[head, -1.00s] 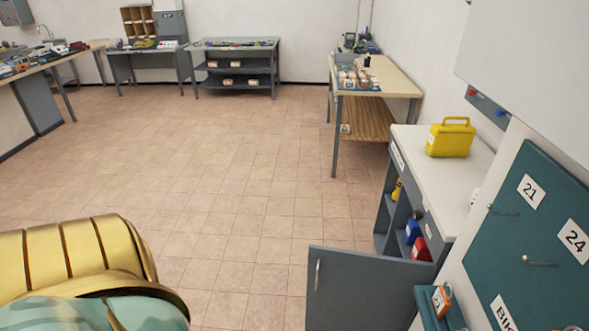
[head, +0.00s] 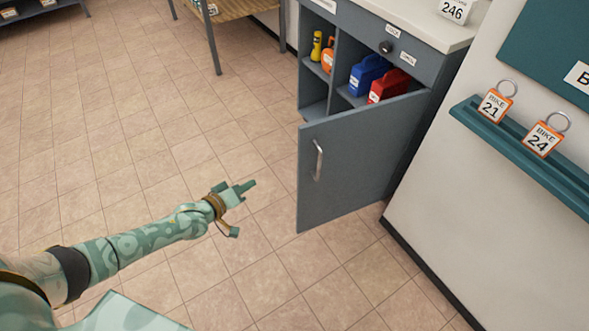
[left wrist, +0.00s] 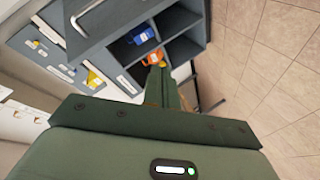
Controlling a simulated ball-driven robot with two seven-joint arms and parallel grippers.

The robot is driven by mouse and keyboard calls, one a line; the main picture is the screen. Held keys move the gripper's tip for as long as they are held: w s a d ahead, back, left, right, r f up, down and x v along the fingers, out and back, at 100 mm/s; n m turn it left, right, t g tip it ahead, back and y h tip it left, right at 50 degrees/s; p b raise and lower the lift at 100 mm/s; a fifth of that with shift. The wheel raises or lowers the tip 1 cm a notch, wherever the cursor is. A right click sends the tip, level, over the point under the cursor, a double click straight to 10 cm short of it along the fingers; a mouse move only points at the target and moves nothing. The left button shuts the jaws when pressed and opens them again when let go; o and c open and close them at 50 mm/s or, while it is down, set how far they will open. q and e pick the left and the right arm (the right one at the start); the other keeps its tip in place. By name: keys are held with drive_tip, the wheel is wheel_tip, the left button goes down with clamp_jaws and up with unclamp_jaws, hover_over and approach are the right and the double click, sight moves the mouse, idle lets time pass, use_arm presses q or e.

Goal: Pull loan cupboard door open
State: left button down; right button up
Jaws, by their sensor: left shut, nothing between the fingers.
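The loan cupboard (head: 428,72) stands against the wall, and its grey door (head: 362,150) stands open, showing the shelves inside. The door's bar handle (head: 318,160) is near its left edge and also shows in the left wrist view (left wrist: 95,15). My left gripper (head: 248,186) is shut and empty, to the left of the door and apart from the handle. In the left wrist view its fingers (left wrist: 159,78) point toward the open cupboard shelves (left wrist: 150,42). My right gripper is not in view.
On the shelves are a blue container (head: 369,74), a red container (head: 388,87), a yellow bottle (head: 316,46) and an orange item (head: 328,58). A teal rack (head: 520,148) with bike tags is on the right wall. The tiled floor left of the door is clear.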

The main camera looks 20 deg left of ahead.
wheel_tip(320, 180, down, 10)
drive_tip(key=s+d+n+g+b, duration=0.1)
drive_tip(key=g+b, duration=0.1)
drive_tip(key=b, duration=0.9)
use_arm(q)
drive_tip(key=w+d+n+t+h+b, duration=0.2)
drive_tip(key=w+d+n, duration=0.4)
drive_tip(key=w, duration=0.8)
drive_tip(key=shift+w+d+r+h+b, duration=0.2)
drive_tip(key=shift+d+h+b, duration=0.1)
drive_tip(key=shift+d+h, duration=0.8)
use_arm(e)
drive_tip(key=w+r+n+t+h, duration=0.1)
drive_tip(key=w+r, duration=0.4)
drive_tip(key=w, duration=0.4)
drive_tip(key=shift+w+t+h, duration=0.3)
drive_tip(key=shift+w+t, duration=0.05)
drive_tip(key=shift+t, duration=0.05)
use_arm(q)
drive_tip(key=shift+d, duration=0.15)
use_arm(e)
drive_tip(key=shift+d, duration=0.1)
